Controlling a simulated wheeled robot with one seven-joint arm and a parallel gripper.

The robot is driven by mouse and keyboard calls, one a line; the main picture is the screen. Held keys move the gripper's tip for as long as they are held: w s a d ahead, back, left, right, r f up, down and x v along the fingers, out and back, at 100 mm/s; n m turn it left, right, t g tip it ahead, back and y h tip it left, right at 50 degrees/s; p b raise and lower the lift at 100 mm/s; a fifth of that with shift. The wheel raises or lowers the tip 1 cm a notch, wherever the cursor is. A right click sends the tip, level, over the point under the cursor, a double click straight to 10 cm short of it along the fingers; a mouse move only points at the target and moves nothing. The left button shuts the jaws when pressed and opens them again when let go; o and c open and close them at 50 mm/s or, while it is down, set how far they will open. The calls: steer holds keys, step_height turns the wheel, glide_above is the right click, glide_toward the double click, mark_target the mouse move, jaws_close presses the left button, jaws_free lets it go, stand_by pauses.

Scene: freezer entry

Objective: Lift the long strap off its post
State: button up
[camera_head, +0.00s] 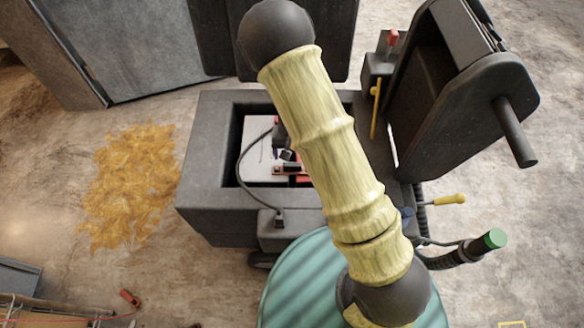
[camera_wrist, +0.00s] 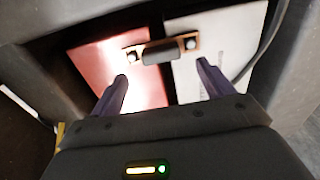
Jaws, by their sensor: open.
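A copper-brown strap with a dark cylindrical grip (camera_wrist: 160,51) lies across a red block (camera_wrist: 120,68) and a pale block (camera_wrist: 215,62) in the wrist view. Its ends sit around two round silver posts (camera_wrist: 191,43). I cannot tell whether this is the long strap. My gripper (camera_wrist: 162,73) is open, with its two dark fingers apart and nothing between them. The fingertips are on the near side of the strap, spread wider than its grip. In the head view a small brown strap with a black part (camera_head: 290,168) shows in the open bay; my arm hides the bay's right side.
The dark machine body (camera_head: 205,165) surrounds the bay with raised walls. A black cable (camera_head: 240,155) curves along the bay's edge, and one shows at the right in the wrist view.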

step_height(320, 180, down, 5)
steer(key=shift+s+a+f+b, duration=0.1)
steer(key=shift+s+b, duration=0.05)
steer(key=shift+b, duration=0.3)
steer(key=c, duration=1.1)
steer(key=shift+r, duration=0.2)
step_height(320, 180, up, 10)
steer(key=shift+f+p, duration=0.1)
steer(key=shift+p, duration=0.9)
step_height(320, 180, up, 4)
steer(key=r+p, duration=0.1)
steer(key=p, duration=0.3)
glide_above(292, 164)
steer(key=shift+s+f, duration=0.1)
steer(key=shift+f, duration=0.15)
